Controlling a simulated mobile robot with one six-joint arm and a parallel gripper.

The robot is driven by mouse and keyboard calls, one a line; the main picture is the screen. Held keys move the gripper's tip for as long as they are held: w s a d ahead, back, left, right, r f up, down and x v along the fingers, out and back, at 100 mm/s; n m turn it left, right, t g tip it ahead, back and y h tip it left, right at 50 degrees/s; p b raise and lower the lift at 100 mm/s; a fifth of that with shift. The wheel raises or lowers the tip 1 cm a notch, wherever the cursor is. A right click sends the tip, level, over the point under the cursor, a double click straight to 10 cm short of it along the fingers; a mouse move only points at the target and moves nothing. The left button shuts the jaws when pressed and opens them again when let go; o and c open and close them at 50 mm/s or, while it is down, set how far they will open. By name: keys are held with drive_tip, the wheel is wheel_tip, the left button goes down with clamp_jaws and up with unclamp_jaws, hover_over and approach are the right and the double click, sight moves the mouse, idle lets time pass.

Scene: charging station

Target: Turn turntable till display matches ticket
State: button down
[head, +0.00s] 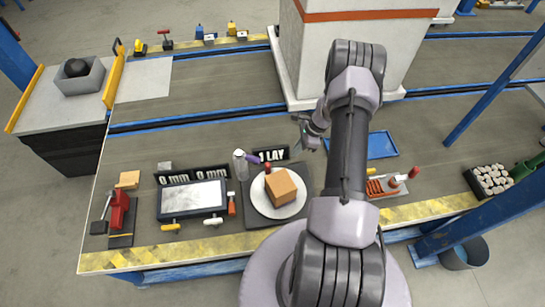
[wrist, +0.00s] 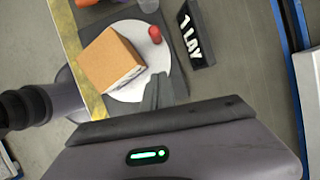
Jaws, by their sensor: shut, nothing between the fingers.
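The turntable is a white round disc (head: 262,205) on a dark base plate, carrying a brown box (head: 281,188). A red peg (head: 267,168) stands by the disc's far rim; it also shows in the wrist view (wrist: 155,34). I cannot make out a ticket. My gripper (head: 306,143) is above the table, behind and right of the turntable, apart from it. Its fingers (wrist: 158,92) are together and empty.
A clear bottle (head: 240,165) stands left of the display. A blue tray (head: 381,145) and a rack with red parts (head: 385,186) lie right. A white column (head: 330,55) stands behind.

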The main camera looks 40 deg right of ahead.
drive_tip(key=b+x, duration=0.1)
drive_tip(key=x, duration=0.2)
drive_tip(key=b+x, duration=0.1)
drive_tip(key=x, duration=0.2)
drive_tip(key=b+x, duration=0.1)
drive_tip(key=x, duration=0.3)
drive_tip(key=shift+s+d+f+b, duration=0.1)
drive_tip(key=shift+d+f+b, duration=0.05)
drive_tip(key=shift+d+b, duration=0.2)
drive_tip(key=w+a, duration=0.2)
drive_tip(key=a, duration=0.1)
drive_tip(key=shift+b, duration=0.4)
drive_tip(key=shift+w+a, duration=0.2)
drive_tip(key=shift+a, duration=0.05)
drive_tip(key=shift+w+a+n+g+y+b, duration=0.15)
drive_tip(key=shift+w+a+n+g+b, duration=0.15)
drive_tip(key=shift+a+n+b, duration=0.45)
drive_tip(key=shift+w+a+n+g+y+b, duration=0.2)
drive_tip(key=shift+a+n+b, duration=0.25)
drive_tip(key=shift+n, duration=0.4)
drive_tip(key=shift+w+a+n+g+b, duration=0.15)
drive_tip(key=shift+a+n+g+b, duration=0.6)
drive_tip(key=shift+a+n, duration=1.05)
drive_tip(key=shift+d+n, duration=0.15)
drive_tip(key=shift+n, duration=0.15)
